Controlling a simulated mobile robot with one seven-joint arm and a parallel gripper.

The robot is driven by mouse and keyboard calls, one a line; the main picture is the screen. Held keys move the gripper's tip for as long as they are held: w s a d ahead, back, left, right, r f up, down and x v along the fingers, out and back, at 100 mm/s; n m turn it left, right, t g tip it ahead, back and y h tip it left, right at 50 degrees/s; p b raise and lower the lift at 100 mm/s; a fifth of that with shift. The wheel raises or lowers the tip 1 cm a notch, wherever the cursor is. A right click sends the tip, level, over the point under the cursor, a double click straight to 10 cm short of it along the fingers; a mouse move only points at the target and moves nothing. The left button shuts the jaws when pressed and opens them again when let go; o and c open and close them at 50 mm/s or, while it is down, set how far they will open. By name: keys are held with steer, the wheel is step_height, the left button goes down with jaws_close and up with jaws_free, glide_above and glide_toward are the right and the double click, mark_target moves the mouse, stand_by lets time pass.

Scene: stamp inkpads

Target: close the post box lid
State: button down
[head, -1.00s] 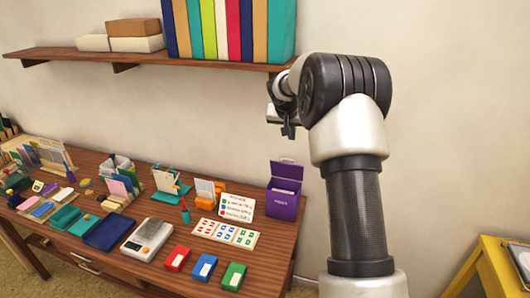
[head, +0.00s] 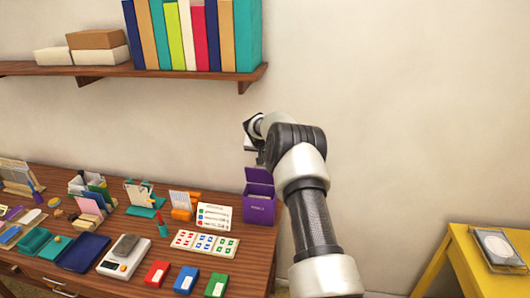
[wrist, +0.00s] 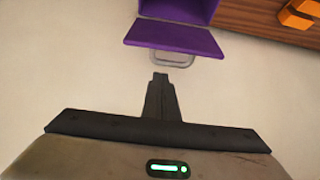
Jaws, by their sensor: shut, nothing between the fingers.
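The purple post box (head: 259,209) stands at the right end of the desk, against the wall. Its lid (head: 259,177) is raised, standing open at the back of the box. The lid also shows in the wrist view (wrist: 175,40) with a grey loop handle (wrist: 161,58) at its edge, and part of the box (wrist: 182,9) shows beyond it. My gripper (wrist: 160,76) is shut and empty, its tip just short of the handle in that picture. I cannot tell whether they touch. In the head view my gripper (head: 262,158) is small and dark, just above the lid.
An instruction card (head: 214,216) and an orange letter holder (head: 185,205) stand left of the box. Red, blue and green inkpads (head: 186,280) lie at the desk's front. A shelf (head: 200,77) hangs above left. A yellow table (head: 462,262) is at right.

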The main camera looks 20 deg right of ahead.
mark_target(263, 173)
steer(key=shift+s+a+f+p, duration=0.2)
steer(key=shift+s+a, duration=0.35)
steer(key=shift+s, duration=0.25)
steer(key=shift+s+a+f+p, duration=0.1)
steer(key=shift+s+a+f, duration=0.05)
steer(key=shift+s+a, duration=0.5)
steer(key=shift+s+d, duration=0.1)
steer(key=shift+f+b, duration=0.25)
steer(key=shift+b, duration=0.6)
